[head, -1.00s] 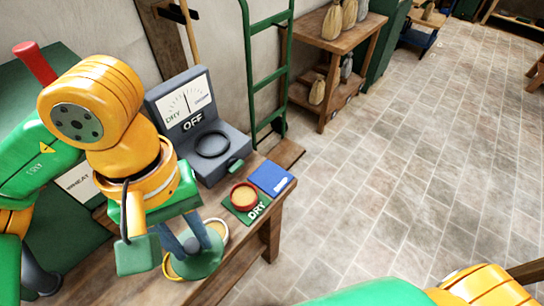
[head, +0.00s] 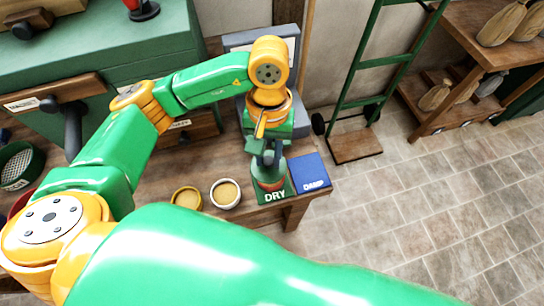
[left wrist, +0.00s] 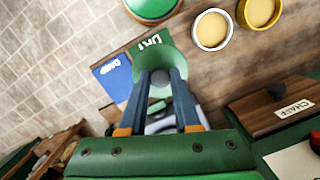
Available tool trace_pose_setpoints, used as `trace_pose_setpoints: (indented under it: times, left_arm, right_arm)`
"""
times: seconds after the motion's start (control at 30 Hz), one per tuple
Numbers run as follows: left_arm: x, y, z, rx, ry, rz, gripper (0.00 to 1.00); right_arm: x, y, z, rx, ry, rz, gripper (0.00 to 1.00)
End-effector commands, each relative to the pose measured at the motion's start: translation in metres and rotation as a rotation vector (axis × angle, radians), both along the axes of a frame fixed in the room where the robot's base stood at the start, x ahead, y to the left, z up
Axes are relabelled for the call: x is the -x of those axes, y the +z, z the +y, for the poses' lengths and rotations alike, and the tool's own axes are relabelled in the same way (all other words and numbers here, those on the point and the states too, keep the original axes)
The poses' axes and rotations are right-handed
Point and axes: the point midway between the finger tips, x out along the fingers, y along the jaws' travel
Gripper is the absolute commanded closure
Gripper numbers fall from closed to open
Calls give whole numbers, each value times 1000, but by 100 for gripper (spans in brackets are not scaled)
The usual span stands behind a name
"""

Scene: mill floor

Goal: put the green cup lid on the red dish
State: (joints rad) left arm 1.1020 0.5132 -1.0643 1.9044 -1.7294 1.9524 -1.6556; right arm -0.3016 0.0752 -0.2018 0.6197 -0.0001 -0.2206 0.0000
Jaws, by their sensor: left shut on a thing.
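The green cup lid (head: 270,170) is a pale green disc held in my left gripper (head: 268,158). In the left wrist view the lid (left wrist: 151,52) sits between the two fingertips (left wrist: 158,82). The red dish (head: 271,186) stands on the green DRY mat; only part of its red side shows beneath the lid. The lid is over the dish, roughly level. I cannot tell whether it touches the rim. In the left wrist view the lid hides the dish. My right gripper is not in view.
The green DRY mat (head: 258,195) lies beside a blue DAMP mat (head: 309,172) near the bench edge. A white dish (head: 225,193) and a yellow dish (head: 187,198) stand to the left. A grey meter (head: 290,40) stands behind my gripper.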

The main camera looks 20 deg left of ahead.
Motion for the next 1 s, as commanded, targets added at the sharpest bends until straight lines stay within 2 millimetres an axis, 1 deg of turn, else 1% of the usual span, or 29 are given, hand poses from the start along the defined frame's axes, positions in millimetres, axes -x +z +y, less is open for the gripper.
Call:
trace_pose_setpoints:
  times: [0.07,0.1,0.2,0.3,0.47,1.0]
  left_arm:
    - [-6,-8,-3,-2,2,3,100]
    - [-8,-14,-3,-2,2,6,100]
    - [-7,-31,-3,-1,0,4,100]
    - [-8,-41,-3,-1,-1,-1,100]
    - [-8,-41,-3,0,-1,-3,100]
    - [-8,-52,-3,1,-1,-3,100]
  right_arm:
    - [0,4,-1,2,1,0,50]
    - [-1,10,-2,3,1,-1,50]
    - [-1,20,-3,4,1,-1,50]
    - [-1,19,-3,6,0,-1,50]
    - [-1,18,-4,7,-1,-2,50]
    - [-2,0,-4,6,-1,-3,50]
